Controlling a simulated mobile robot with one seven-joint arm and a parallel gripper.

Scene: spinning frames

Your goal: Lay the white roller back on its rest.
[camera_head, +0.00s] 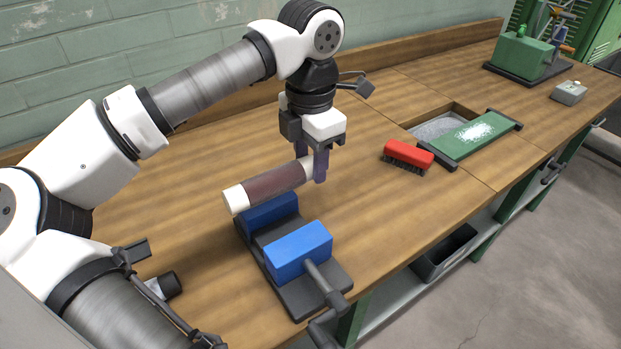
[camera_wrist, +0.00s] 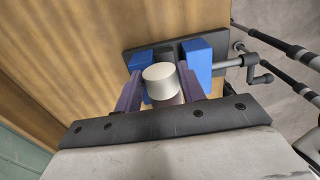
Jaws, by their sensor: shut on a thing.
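The roller (camera_head: 272,184) is a cylinder with white ends and a brown, darker middle band. My gripper (camera_head: 311,166) is shut on it near its right end in the head view. The roller lies roughly level, its left end over the rear blue block. In the wrist view its white end (camera_wrist: 160,78) shows between the two purple fingers of my gripper (camera_wrist: 160,90). Below it is a vise-like fixture with two blue blocks (camera_head: 299,252) on a dark base (camera_head: 318,296). Whether the roller touches the blocks is unclear. No separate rest can be made out with certainty.
A red brush (camera_head: 408,156) lies right of my gripper, beside a green board (camera_head: 475,133) and a recessed tray (camera_head: 430,128). A green machine (camera_head: 522,56) and a small grey box (camera_head: 568,93) stand at the far right. A crank handle (camera_head: 325,287) sticks out in front. Bare wooden bench (camera_head: 385,240) lies between.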

